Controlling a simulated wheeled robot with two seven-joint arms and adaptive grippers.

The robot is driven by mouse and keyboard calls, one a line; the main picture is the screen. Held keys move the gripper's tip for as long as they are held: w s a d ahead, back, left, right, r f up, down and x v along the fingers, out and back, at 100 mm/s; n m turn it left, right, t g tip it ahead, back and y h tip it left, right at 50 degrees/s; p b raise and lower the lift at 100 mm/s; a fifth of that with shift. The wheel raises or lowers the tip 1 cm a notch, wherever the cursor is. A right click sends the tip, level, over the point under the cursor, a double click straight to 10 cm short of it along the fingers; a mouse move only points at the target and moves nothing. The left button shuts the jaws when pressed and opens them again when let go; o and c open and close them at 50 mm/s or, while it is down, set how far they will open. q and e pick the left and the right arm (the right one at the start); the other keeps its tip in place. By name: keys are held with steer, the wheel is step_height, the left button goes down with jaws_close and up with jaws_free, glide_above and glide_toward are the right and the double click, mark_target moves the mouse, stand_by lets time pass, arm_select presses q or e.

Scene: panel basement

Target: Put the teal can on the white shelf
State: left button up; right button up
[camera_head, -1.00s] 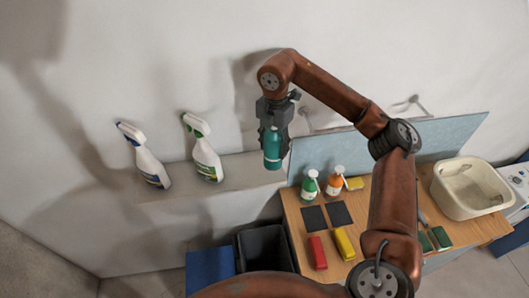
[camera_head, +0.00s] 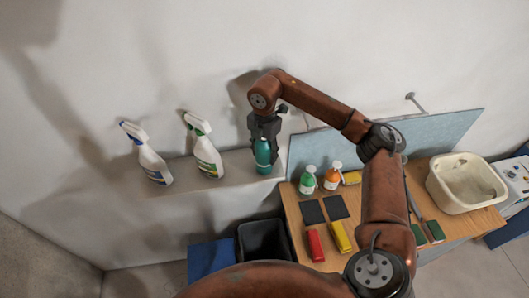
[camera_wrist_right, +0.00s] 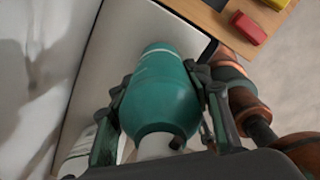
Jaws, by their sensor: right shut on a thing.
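The teal can (camera_head: 263,152) is upright in my right gripper (camera_head: 264,136), over the right end of the white shelf (camera_head: 234,170) on the wall. In the right wrist view the can (camera_wrist_right: 162,95) fills the space between the two fingers (camera_wrist_right: 158,100), with the pale shelf surface (camera_wrist_right: 112,48) beyond it. I cannot tell whether its base touches the shelf. My left gripper is not in view.
Two white spray bottles, one blue-topped (camera_head: 152,160) and one green-topped (camera_head: 205,152), stand on the shelf left of the can. A blue-grey panel (camera_head: 400,138) rises just to the right, behind a wooden table (camera_head: 375,225). A black bin (camera_head: 264,241) stands below.

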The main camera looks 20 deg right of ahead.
steer(key=o, duration=1.6)
steer(key=shift+f, duration=0.1)
steer(key=shift+r, duration=0.3)
step_height(320, 180, up, 10)
steer(key=b, duration=0.3)
steer(key=shift+r, duration=0.9)
